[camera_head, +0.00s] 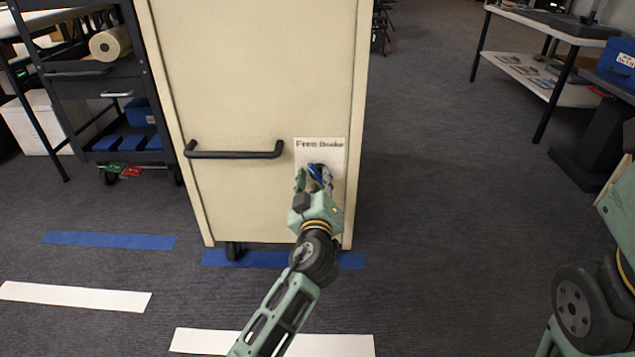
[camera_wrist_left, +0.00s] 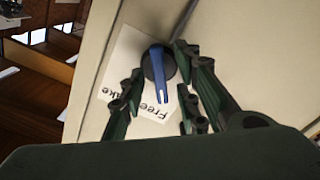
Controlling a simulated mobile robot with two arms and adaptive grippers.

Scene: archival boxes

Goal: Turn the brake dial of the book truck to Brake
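The cream book truck (camera_head: 240,95) stands upright with a black handle (camera_head: 235,153) on its panel. A white label (camera_head: 325,144) reading Free and Brake is at the panel's right; it also shows in the left wrist view (camera_wrist_left: 124,54). The dial (camera_wrist_left: 151,68) is round and black with a blue pointer (camera_wrist_left: 161,84), whose end lies by the word Free. My left gripper (camera_head: 315,178) is at the dial, its fingers apart on either side of the pointer in the left wrist view (camera_wrist_left: 160,75). Contact with the dial is unclear. My right gripper is out of view.
A dark cart (camera_head: 108,82) with blue trays stands left of the truck. A white table (camera_head: 555,30) stands at the back right. Blue and white tape strips mark the carpet. The floor right of the truck is clear.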

